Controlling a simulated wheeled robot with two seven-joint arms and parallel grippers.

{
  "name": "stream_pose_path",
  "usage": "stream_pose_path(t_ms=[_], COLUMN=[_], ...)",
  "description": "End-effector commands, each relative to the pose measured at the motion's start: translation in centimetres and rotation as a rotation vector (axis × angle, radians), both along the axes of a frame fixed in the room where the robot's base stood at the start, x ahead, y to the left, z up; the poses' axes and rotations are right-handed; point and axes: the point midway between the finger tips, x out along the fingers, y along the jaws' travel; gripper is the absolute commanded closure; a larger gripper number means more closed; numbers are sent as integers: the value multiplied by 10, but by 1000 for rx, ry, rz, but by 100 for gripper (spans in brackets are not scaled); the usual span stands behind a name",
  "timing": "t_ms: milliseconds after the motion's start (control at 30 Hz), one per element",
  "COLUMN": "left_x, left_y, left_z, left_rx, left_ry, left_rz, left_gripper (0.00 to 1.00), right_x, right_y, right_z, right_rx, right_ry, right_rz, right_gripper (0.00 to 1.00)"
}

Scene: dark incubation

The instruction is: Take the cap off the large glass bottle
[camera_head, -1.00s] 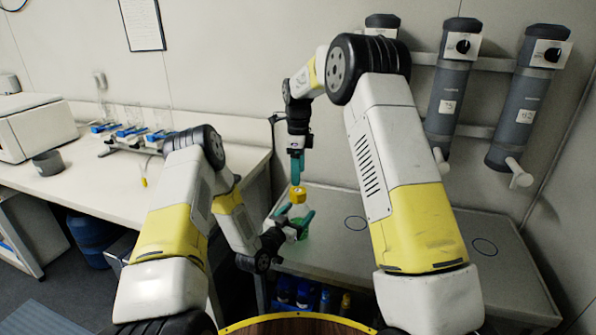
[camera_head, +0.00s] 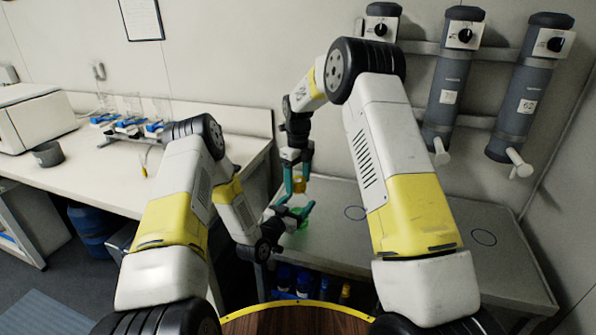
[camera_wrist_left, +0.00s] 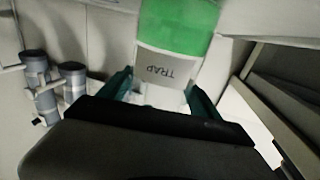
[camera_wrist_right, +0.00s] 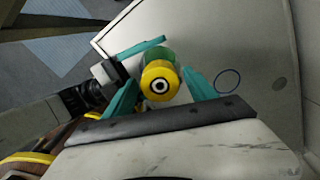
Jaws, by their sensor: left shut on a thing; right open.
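The glass bottle, with green contents and a label reading TRAP, fills the top of the left wrist view (camera_wrist_left: 178,40). In the head view only a green part of it (camera_head: 304,224) shows near the table. My left gripper (camera_head: 291,212) is shut on the bottle, one finger on each side. The yellow cap (camera_head: 299,187) sits at the top of the bottle and faces the right wrist camera (camera_wrist_right: 160,83). My right gripper (camera_head: 297,181) is open above, its fingers on either side of the cap. I cannot tell whether they touch it.
A grey table (camera_head: 405,255) with drawn circles lies beneath, mostly clear. Grey cylinders (camera_head: 447,95) with knobs hang on the wall behind.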

Motion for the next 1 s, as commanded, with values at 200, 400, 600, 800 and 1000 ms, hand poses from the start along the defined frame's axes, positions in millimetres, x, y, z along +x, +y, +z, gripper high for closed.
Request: stream_pose_path(t_ms=[200, 400, 600, 800, 1000], left_x=[0, 0, 0, 0, 0], left_y=[0, 0, 0, 0, 0], left_z=[0, 0, 0, 0, 0], left_rx=[0, 0, 0, 0, 0], left_ry=[0, 0, 0, 0, 0], left_rz=[1, 1, 1, 1, 0], left_gripper=[100, 100, 100, 100, 100], right_x=[0, 0, 0, 0, 1], right_y=[-1, 0, 0, -1, -1], right_z=[-8, -8, -7, -7, -7], right_rx=[0, 0, -1, -1, 0], right_ry=[0, 0, -1, -1, -1], right_rz=[0, 0, 0, 13, 293], right_gripper=[35, 40, 80, 100, 100])
